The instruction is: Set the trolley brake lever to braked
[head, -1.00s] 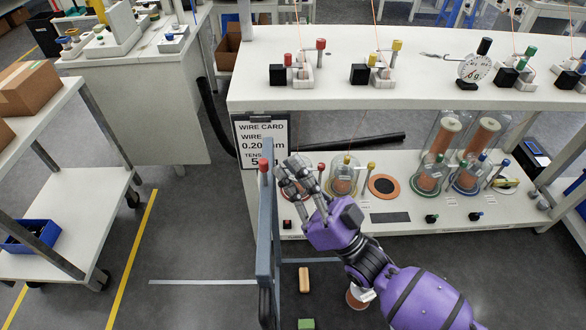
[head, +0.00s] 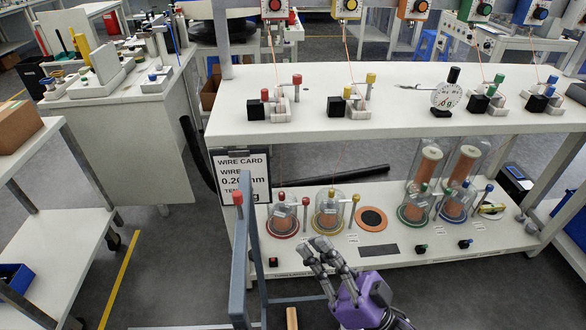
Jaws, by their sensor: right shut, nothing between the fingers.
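A blue-grey metal trolley frame (head: 246,235) stands at the lower middle, in front of the bench. A red knob (head: 238,198) shows at its upper left; I cannot tell for certain that this is the brake lever, or which position it is in. My right gripper (head: 322,250) is shut and empty. It is right of the frame and lower in the picture than the knob, apart from both, in front of the bench's lower shelf edge. The lower part of the trolley is cut off by the picture edge. My left gripper is out of view.
The white bench (head: 400,115) holds clamps and a dial gauge above, with spools under glass domes (head: 330,212) below. A wire card sign (head: 241,178) hangs behind the frame. A white cart with a cardboard box (head: 15,122) stands at left. Floor between cart and frame is clear.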

